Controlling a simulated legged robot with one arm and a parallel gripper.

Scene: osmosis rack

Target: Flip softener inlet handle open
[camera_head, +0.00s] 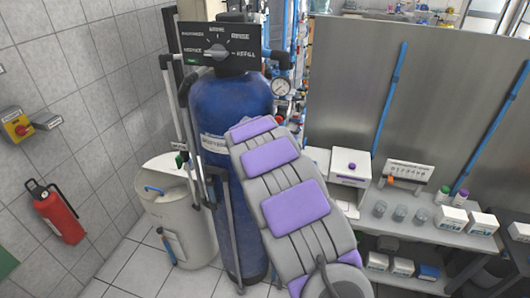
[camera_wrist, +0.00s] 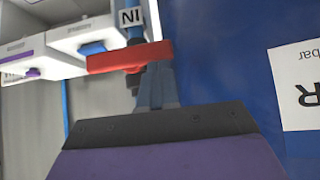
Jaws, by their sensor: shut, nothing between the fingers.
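The red softener inlet handle (camera_wrist: 115,59) lies across the picture in the wrist view, crosswise to a pipe with an "IN" tag (camera_wrist: 131,17). My gripper (camera_wrist: 159,68) is shut and empty. Its fingertips overlap the handle's right part in the picture; I cannot tell whether they touch it. The blue softener tank (camera_wrist: 220,60) fills the right of the wrist view, close beside the fingers. The tank (camera_head: 228,105) stands upright in the head view, where my arm hides the handle and gripper.
A control head with a dial (camera_head: 217,52) tops the tank. A pressure gauge (camera_head: 281,88) sits to its right. A white round container (camera_head: 180,215) stands at left. A bench (camera_head: 430,228) with boxes and beakers is at right. A red extinguisher (camera_head: 58,214) hangs on the tiled wall.

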